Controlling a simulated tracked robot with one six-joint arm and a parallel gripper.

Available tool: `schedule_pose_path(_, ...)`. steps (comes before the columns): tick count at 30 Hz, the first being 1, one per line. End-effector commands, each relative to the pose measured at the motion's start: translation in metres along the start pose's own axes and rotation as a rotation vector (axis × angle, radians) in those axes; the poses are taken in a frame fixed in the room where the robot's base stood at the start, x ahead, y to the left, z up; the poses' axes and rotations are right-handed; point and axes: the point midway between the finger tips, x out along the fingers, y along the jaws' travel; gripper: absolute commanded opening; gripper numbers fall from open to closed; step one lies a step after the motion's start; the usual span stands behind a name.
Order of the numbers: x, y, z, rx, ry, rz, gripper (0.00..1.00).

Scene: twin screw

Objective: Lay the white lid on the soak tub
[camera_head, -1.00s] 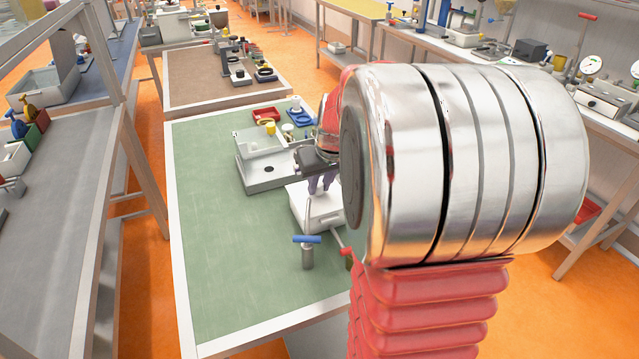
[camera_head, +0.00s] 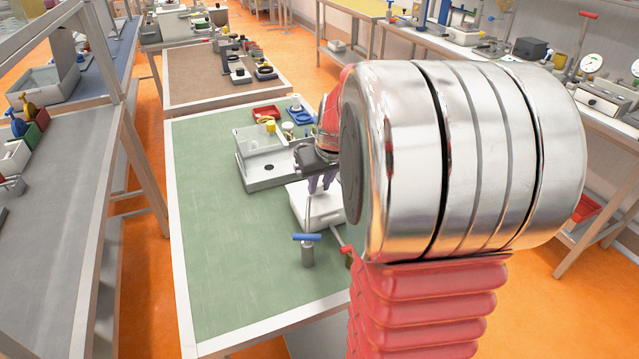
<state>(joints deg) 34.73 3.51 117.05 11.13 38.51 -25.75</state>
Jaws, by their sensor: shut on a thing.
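My gripper (camera_head: 322,183) points down over a white box-shaped thing (camera_head: 312,209) on the green-topped table. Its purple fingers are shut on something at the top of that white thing. I cannot tell the white lid from the soak tub here, nor whether they touch; the right part is hidden behind my own arm. Left of and behind it stands a pale grey unit with a clear box (camera_head: 259,140) on top and a dark round spot on its front.
A blue-handled tap-like post (camera_head: 307,249) stands in front of the white thing, with a red-handled part (camera_head: 346,251) beside it. A red tray (camera_head: 266,112) and a blue holder (camera_head: 299,115) lie at the back. The table's left and front (camera_head: 215,240) are clear.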

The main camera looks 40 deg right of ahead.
Motion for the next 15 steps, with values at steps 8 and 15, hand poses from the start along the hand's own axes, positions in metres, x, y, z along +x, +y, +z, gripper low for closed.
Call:
schedule_pose_path(8, -0.0001, 0.0001, -0.0001, 0.000, 0.000, 0.000, 0.24)
schedule_pose_path(15, -0.0001, 0.0001, -0.0001, 0.000, 0.000, 0.000, 0.41)
